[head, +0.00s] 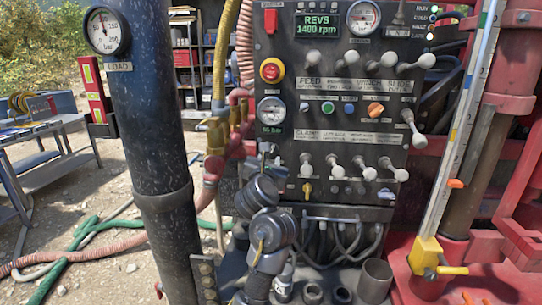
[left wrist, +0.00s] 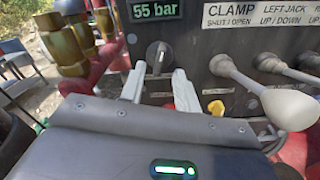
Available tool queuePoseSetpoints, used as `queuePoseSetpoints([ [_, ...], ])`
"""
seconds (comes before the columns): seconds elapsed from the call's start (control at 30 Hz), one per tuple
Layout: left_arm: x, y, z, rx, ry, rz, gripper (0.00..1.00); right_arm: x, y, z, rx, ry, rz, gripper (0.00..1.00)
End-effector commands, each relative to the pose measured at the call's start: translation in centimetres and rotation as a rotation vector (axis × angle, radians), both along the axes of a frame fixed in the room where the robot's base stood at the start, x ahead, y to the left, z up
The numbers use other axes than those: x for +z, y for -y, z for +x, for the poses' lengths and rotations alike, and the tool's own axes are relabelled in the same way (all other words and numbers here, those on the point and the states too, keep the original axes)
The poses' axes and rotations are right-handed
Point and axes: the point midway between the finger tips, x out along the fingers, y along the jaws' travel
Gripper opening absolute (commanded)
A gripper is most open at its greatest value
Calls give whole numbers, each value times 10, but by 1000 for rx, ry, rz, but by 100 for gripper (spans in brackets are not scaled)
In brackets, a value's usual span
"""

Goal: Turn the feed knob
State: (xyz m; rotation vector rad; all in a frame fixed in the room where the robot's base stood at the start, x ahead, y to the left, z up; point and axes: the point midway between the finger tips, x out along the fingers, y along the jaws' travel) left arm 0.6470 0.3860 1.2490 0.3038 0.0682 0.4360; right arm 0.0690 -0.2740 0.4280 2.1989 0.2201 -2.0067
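The dark control panel (head: 330,128) has several white-knobbed levers. A lever under the FEED lettering (head: 309,81) shows at its upper left. Which control is the feed knob I cannot read for certain. In the left wrist view a small grey knob (left wrist: 157,54) on a dark shaft sits below the 55 bar display (left wrist: 155,10). My left gripper (left wrist: 160,70) is open, its two pale fingers apart on either side of that knob's line; contact cannot be told. In the head view my left gripper (head: 268,160) is at the panel's left edge and partly hides that knob. My right gripper is not in view.
Brass fittings with red hoses (head: 217,132) stand close left of the gripper. A thick dark post (head: 150,130) rises farther left. A white-knobbed lever (left wrist: 285,105) juts out at right in the wrist view. A yellow knob (head: 307,188) sits low on the panel.

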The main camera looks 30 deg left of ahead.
Motion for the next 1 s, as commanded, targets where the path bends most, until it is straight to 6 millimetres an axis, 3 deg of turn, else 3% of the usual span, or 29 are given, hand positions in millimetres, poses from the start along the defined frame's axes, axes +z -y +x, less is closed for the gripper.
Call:
queuePoseSetpoints([
  [0.3,1,-18,38,0,-1,2,32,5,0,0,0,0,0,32],
  [0.67,0,-20,44,-1,0,-1,32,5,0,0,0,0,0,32],
  [0.9,0,-20,43,-1,0,0,3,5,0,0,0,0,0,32],
  [1.0,0,-20,43,-2,-1,0,0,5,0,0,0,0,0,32],
])
